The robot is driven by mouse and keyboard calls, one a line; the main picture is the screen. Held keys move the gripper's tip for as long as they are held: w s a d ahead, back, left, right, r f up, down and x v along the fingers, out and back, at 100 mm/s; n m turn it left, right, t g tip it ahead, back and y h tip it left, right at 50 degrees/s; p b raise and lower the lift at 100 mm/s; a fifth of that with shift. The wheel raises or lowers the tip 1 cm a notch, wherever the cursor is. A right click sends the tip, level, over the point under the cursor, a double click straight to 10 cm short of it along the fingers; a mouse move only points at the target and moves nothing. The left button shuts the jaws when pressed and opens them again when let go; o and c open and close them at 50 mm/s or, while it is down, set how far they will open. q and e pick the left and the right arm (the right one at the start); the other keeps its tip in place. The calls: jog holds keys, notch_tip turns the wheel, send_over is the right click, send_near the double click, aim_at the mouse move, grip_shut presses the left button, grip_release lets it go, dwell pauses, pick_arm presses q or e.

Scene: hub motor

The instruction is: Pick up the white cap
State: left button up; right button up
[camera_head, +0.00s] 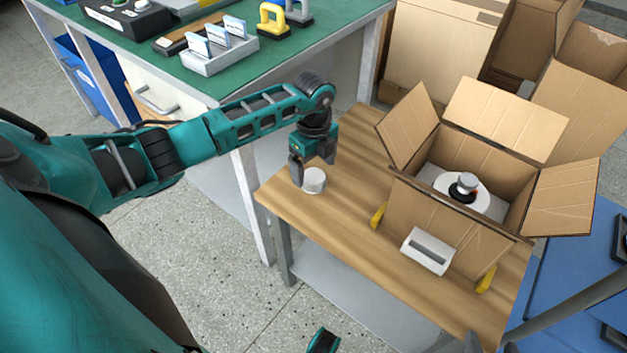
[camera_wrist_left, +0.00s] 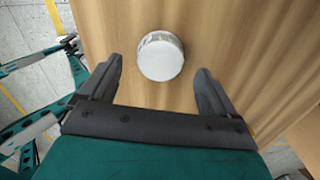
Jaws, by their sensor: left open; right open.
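The white cap (camera_head: 314,181) is a short white cylinder standing on the left end of the wooden table (camera_head: 345,215). In the left wrist view the cap (camera_wrist_left: 160,57) lies ahead of the fingertips, about midway between them. My left gripper (camera_head: 314,171) is above and beside the cap, pointing down, with one finger to its left in the head view. It also shows in the left wrist view (camera_wrist_left: 158,82), open and empty, with the fingers apart from the cap. In the head view I cannot tell whether a finger touches the cap.
An open cardboard box (camera_head: 450,225) on the table holds a white disc with a metal hub (camera_head: 464,187). A white slotted block (camera_head: 427,251) and yellow pieces (camera_head: 378,215) are by its front. A green workbench (camera_head: 270,70) with tools stands behind my left arm.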

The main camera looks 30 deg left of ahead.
pick_arm(q)
jog(key=shift+f, duration=0.95)
pick_arm(e)
jog(key=shift+w+a+f, duration=0.1)
jog(key=shift+f, duration=0.2)
pick_arm(q)
jog(key=shift+f, duration=0.25)
pick_arm(e)
jog(key=shift+w+a+r, duration=0.1)
pick_arm(q)
jog(key=c, duration=1.1)
pick_arm(e)
jog(key=shift+r, duration=0.15)
pick_arm(q)
jog(key=shift+r, duration=0.15)
